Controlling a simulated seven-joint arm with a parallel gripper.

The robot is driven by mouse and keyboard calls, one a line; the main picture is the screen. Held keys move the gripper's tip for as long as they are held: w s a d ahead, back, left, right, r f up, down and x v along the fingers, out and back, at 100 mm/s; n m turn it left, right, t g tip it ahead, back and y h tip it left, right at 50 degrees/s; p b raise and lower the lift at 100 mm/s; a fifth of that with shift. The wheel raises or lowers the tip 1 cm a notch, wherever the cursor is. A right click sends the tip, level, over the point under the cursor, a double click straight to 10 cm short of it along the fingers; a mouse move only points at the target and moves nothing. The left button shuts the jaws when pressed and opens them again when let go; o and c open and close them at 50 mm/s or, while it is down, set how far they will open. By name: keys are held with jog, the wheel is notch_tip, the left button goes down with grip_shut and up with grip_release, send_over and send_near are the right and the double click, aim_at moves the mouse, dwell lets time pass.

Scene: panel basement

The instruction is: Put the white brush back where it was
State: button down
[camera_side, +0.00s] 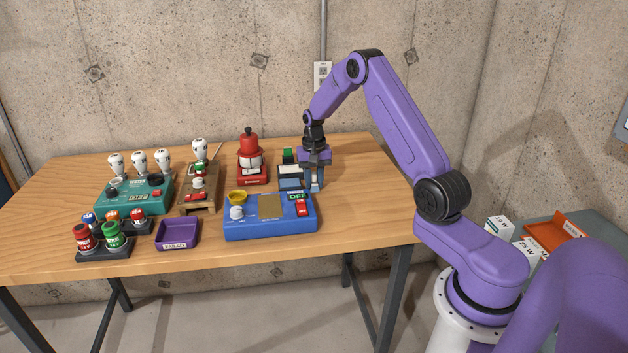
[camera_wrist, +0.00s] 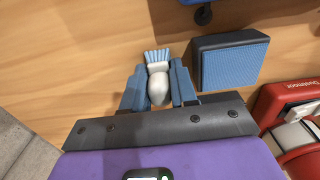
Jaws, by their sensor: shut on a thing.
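My gripper (camera_side: 315,184) is at the right part of the wooden table, low over it. In the wrist view my gripper (camera_wrist: 158,92) is shut on the white brush (camera_wrist: 158,88). The brush has a rounded white body and pale blue bristles (camera_wrist: 157,57) that point away from the palm, between and past the fingertips. In the side view the fingers mostly hide the brush, and I cannot tell whether it touches the table. A dark block with a blue top (camera_wrist: 232,62) lies just right of the gripper in the wrist view, apart from it.
The blue box with an OFF display (camera_side: 270,231) stands in front of my gripper. A red device (camera_side: 252,176) stands to its left. Further left are a wooden stand (camera_side: 201,202), a teal bulb holder (camera_side: 134,196) and a purple tray (camera_side: 178,234). The table's right end is clear.

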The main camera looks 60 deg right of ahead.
jog(key=shift+f, duration=0.15)
jog(key=c, duration=0.9)
grip_release()
